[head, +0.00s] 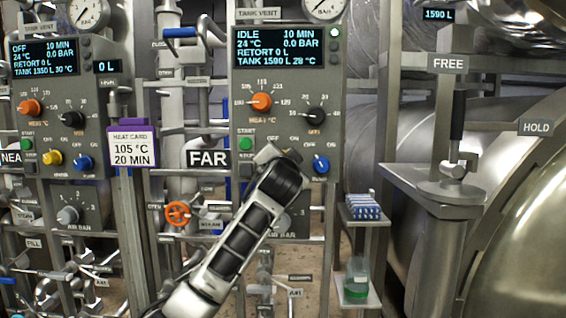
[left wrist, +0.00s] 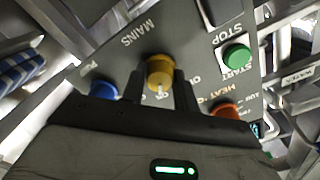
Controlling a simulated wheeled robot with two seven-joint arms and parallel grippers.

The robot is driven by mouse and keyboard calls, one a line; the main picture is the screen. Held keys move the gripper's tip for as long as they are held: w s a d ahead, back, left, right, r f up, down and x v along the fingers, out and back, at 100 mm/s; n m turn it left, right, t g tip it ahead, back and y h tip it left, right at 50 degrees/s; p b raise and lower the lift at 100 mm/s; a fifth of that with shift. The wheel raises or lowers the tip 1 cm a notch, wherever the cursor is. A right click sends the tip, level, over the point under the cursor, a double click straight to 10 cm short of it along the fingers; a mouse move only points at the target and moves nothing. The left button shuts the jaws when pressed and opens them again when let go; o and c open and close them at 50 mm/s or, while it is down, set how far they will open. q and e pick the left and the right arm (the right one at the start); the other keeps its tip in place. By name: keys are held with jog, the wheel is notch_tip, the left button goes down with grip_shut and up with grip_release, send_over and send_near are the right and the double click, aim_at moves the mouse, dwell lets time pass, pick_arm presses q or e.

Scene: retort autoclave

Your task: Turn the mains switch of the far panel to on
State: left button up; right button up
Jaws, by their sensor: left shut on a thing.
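The far panel (head: 240,135) is grey, beside a FAR sign, with a display (head: 278,47) reading IDLE, 10 MIN, 24 °C, 0.0 BAR. Its mains switch is a yellow knob (left wrist: 160,72) under the MAINS label in the left wrist view; my gripper hides it in the head view. My left gripper (head: 276,160) reaches the panel's lower middle. In the left wrist view its two dark fingers (left wrist: 160,92) are shut on the knob, one on each side. The knob's pale mark shows, but I cannot read its position against the scale. My right gripper is not in view.
A green start button (head: 246,144), a blue knob (head: 320,164) and an orange heat knob (head: 261,102) sit around the switch. The near panel (head: 92,135) at left reads OFF. Pipes and a red-orange valve wheel (head: 177,214) lie below left.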

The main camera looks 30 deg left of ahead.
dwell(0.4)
pick_arm(q)
jog(key=o, duration=1)
jog(key=b+v, duration=0.3)
jog(key=v, duration=1.3)
jog(key=shift+a+b, duration=0.1)
jog(key=shift+b, duration=0.25)
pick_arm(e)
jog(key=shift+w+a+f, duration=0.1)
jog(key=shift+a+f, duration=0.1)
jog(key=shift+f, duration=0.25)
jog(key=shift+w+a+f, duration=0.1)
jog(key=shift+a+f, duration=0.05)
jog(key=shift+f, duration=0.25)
